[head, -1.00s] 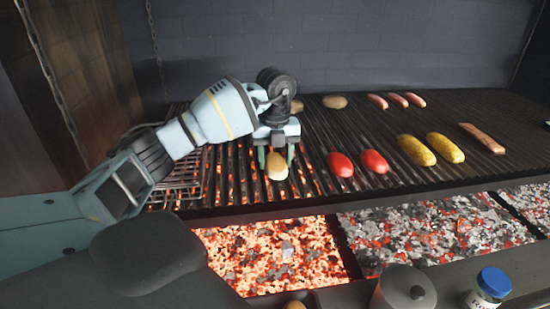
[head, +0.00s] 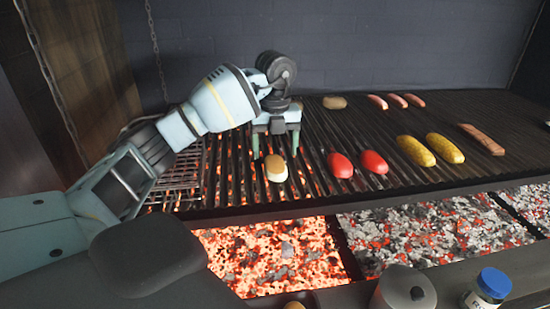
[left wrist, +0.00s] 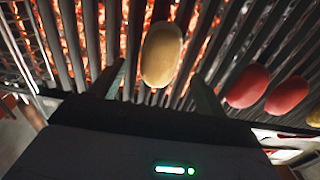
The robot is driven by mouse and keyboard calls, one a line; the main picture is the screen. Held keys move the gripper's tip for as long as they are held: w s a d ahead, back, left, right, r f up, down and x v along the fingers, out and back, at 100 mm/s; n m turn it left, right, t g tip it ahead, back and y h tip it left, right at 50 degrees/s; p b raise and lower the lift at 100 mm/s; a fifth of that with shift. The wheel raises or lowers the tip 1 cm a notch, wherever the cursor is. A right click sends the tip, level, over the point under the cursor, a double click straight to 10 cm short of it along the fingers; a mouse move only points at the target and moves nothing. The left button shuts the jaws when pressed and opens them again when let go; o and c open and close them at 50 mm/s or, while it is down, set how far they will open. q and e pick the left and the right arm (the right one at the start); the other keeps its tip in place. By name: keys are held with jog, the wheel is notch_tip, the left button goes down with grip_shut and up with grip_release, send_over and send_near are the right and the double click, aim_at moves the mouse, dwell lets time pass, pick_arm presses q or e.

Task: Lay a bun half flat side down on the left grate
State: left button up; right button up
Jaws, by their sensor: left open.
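A pale tan bun half (head: 276,168) lies on the left grate (head: 232,180), over the glowing coals, near the grate's front. It also shows in the left wrist view (left wrist: 161,54), between and beyond my finger tips; which face is down is hard to tell. My left gripper (head: 275,146) is open and empty, raised just behind and above the bun half, apart from it. In the left wrist view its two fingers (left wrist: 160,88) stand wide on either side. Another brown, rounded piece (head: 334,102) lies at the back of the grill. My right gripper is not in view.
Two red peppers or tomatoes (head: 341,165) lie right of the bun half, then two yellow corn pieces (head: 416,151) and a brown strip (head: 482,139). Several sausages (head: 395,100) lie at the back. A grey pot (head: 405,290) and a blue-capped jar (head: 489,288) stand in front.

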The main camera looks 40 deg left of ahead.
aim_at(275, 162)
pick_arm(q)
notch_tip(275, 162, up, 8)
jog(key=p, duration=0.1)
jog(key=shift+r+p, duration=0.15)
jog(key=shift+p, duration=0.15)
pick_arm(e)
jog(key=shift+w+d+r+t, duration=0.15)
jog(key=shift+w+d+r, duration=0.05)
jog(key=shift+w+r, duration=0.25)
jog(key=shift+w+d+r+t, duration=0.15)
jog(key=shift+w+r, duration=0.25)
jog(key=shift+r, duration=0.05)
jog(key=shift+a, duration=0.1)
